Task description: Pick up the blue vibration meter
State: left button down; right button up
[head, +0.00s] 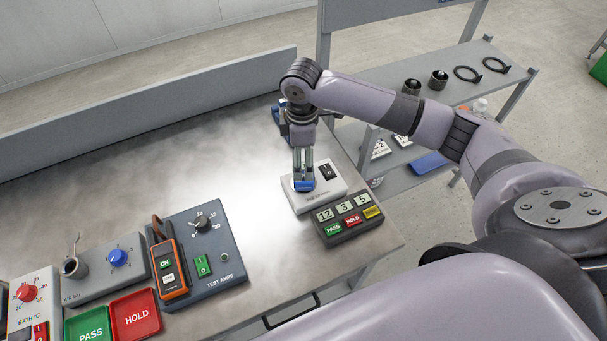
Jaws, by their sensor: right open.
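My right gripper (303,178) points down over a light grey box (318,198) near the table's right end. Its fingers are open, one on each side of a small blue thing (304,186) on that box. I cannot tell whether they touch it, or whether it is a knob or the blue vibration meter. Another blue object (278,114) stands behind the gripper at the table's far edge, mostly hidden by the wrist, so its kind is unclear. My left gripper is not in view.
A dark panel with number tiles and buttons (347,227) sits just in front of the light grey box. An orange-edged meter (168,268) lies on the TEST AMPS panel (222,272). Green PASS (88,327) and red HOLD (136,314) trays are at front left. The table's middle (130,180) is clear.

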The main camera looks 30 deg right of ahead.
jog(key=shift+f, duration=0.55)
jog(key=shift+s+f+p, duration=0.15)
jog(key=shift+f+p, duration=0.15)
jog(key=shift+f, duration=0.05)
notch_tip(320, 180, down, 4)
jog(key=shift+s+r+p, duration=0.15)
jog(key=shift+r+p, duration=0.05)
jog(key=shift+p, duration=0.4)
jog(key=shift+f, duration=0.45)
jog(key=shift+d+r, duration=0.1)
jog(key=c, duration=1.8)
